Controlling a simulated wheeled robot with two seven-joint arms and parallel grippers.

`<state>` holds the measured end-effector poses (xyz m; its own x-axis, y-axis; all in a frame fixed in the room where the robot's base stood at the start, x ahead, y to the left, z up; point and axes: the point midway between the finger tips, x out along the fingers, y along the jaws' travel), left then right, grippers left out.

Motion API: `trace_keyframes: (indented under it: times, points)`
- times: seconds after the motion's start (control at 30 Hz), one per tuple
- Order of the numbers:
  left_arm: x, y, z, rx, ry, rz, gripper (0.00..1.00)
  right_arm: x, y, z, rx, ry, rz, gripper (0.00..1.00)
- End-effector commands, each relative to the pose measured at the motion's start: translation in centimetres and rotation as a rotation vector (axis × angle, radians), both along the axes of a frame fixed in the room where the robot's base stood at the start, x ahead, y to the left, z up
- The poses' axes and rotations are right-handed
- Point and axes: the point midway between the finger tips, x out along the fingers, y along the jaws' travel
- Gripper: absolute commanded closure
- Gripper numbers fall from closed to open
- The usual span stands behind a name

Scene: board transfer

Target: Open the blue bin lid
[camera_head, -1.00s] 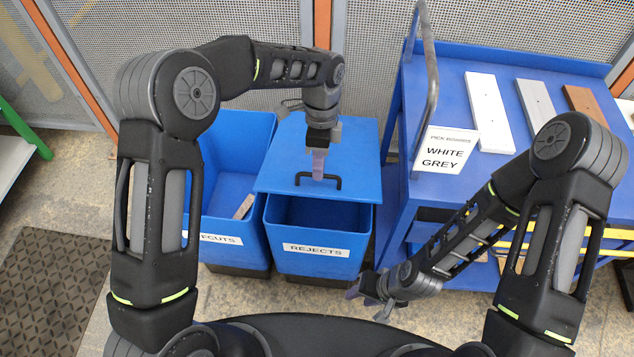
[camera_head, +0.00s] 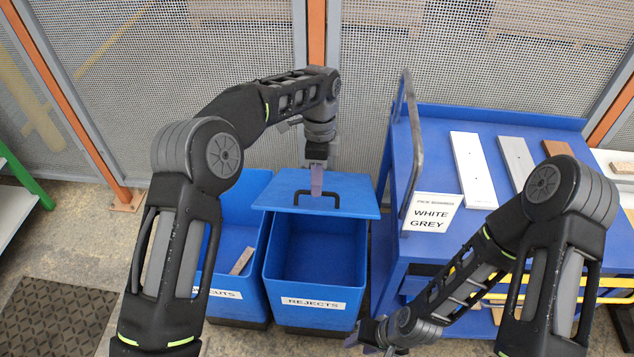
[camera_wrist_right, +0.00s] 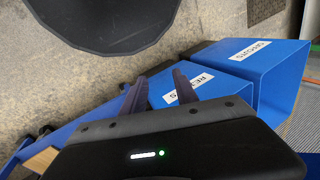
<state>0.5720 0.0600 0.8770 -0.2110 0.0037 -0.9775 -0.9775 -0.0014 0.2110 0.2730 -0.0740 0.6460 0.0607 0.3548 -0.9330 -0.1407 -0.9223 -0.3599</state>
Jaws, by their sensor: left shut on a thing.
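The blue bin labelled REJECTS (camera_head: 313,303) stands in the middle of the head view, its front part uncovered and its inside showing empty. Its blue lid (camera_head: 350,208) lies over the back part, with a black handle (camera_head: 336,199) near the lid's front edge. My left gripper (camera_head: 317,190) points down at the handle and is shut on it. My right gripper (camera_head: 364,336) hangs low, to the right of the bin's front and apart from it. In the right wrist view its two fingers (camera_wrist_right: 160,93) stand apart with nothing between them, and the REJECTS label shows beyond.
A second blue bin (camera_head: 224,306), labelled with text ending in CUTS, stands left and holds a small board piece (camera_head: 241,261). A blue cart (camera_head: 440,165) at right carries several boards and a WHITE GREY sign (camera_head: 431,212). A mesh fence stands behind.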

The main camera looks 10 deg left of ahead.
Motion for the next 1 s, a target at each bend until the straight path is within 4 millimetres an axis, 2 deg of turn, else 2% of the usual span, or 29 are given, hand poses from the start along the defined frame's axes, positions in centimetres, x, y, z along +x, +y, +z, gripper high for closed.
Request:
trace_keyframes:
  times: [0.03,0.17,0.27,0.37,0.4,0.47,0.57,0.6,0.67,0.7,0.77,0.8,0.87,0.9,1.0]
  points:
    - [1.0,0.5,-0.6,0.003,-0.032,0.009,1.00,0.0,0.0,-0.2,0.000,0.000,0.001,0.69]
    - [1.0,0.5,-0.6,0.003,-0.032,0.009,1.00,0.2,0.5,0.1,0.000,-0.013,0.024,0.80]
    - [1.0,0.5,-0.6,0.003,-0.032,0.009,1.00,1.3,1.4,1.0,-0.003,-0.054,0.066,0.88]
    - [1.0,0.5,-0.6,0.003,-0.032,0.009,1.00,4.0,3.3,3.1,0.001,-0.149,0.141,0.96]
    - [1.0,0.5,-0.5,0.003,-0.032,0.010,1.00,5.4,4.6,4.4,0.008,-0.205,0.193,1.00]
    - [1.0,0.5,-0.6,0.003,-0.032,0.010,1.00,7.3,7.2,6.8,0.027,-0.297,0.318,1.00]
    - [1.0,0.5,-0.6,0.003,-0.032,0.010,1.00,9.1,12.4,12.0,0.030,-0.494,0.708,1.00]
    - [1.0,0.5,-0.6,0.003,-0.032,0.010,1.00,9.4,14.3,14.3,0.009,-0.587,0.922,1.00]
    - [1.0,0.5,-0.6,0.003,-0.032,0.010,1.00,9.4,16.4,17.3,-0.058,-0.717,1.260,1.00]
    - [1.0,0.5,-0.6,0.003,-0.032,0.010,1.00,9.6,17.3,19.1,-0.123,-0.796,1.483,1.00]
    - [1.0,0.5,-0.6,0.003,-0.032,0.010,1.00,10.2,17.9,21.7,-0.256,-0.895,1.809,1.00]
    - [1.0,0.5,-0.6,0.003,-0.032,0.010,1.00,11.0,17.8,23.3,-0.367,-0.942,2.018,1.00]
    - [1.0,0.6,-0.6,0.003,-0.032,0.010,1.00,12.5,17.2,25.5,-0.547,-0.965,2.298,1.00]
    - [1.0,0.6,-0.6,0.003,-0.032,0.010,1.00,13.8,16.5,26.8,-0.668,-0.952,2.458,1.00]
    - [1.0,0.6,-0.6,0.003,-0.032,0.010,1.00,16.7,13.9,28.9,-0.914,-0.823,2.770,1.00]
